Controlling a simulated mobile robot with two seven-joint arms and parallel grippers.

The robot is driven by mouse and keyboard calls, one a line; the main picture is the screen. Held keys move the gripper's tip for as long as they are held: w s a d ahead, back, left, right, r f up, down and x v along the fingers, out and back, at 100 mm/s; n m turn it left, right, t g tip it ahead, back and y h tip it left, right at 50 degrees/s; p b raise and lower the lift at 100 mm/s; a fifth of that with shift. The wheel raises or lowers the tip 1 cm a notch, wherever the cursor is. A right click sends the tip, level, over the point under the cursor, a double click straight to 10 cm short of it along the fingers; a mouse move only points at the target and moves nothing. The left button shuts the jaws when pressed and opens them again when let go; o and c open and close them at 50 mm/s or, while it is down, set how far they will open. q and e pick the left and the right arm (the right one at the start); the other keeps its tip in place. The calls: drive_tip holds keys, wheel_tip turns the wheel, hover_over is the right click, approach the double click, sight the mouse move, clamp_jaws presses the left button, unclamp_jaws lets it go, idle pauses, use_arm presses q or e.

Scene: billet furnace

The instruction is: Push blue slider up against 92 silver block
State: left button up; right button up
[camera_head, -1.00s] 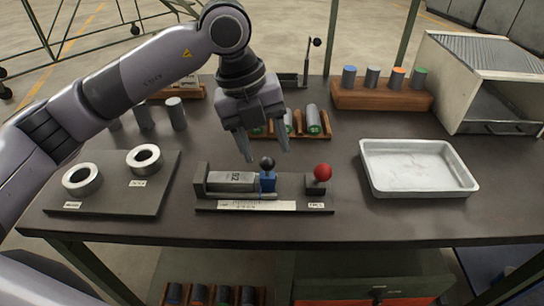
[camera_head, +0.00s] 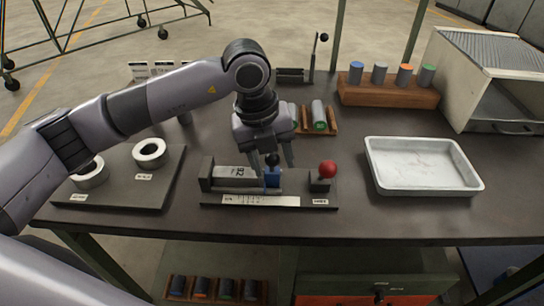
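The blue slider (camera_head: 272,178) with its black knob (camera_head: 272,159) sits on the measuring fixture (camera_head: 262,201) in the middle of the table. The silver block (camera_head: 232,172) marked 92 lies in the fixture just left of the slider. I cannot tell whether block and slider touch, because a finger partly covers that spot. My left gripper (camera_head: 272,165) points down from above with fingers apart, one on each side of the knob. It looks empty. My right gripper is out of view.
A red knob (camera_head: 327,169) stands at the fixture's right end. A white tray (camera_head: 423,166) lies to the right. A plate with metal rings (camera_head: 150,153) is at left. Wooden racks with cylinders (camera_head: 388,93) stand behind. The table between fixture and tray is clear.

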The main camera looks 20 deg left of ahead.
use_arm(q)
clamp_jaws()
drive_tip(key=shift+a+b, duration=0.3)
drive_tip(key=shift+a, duration=0.1)
drive_tip(key=shift+s+a+r, duration=0.1)
drive_tip(key=shift+a, duration=0.15)
drive_tip(key=shift+o, duration=0.9)
unclamp_jaws()
wheel_tip(320, 180, up, 7)
drive_tip(key=a, duration=0.1)
drive_tip(key=shift+s+a, duration=0.15)
drive_tip(key=shift+s, duration=0.25)
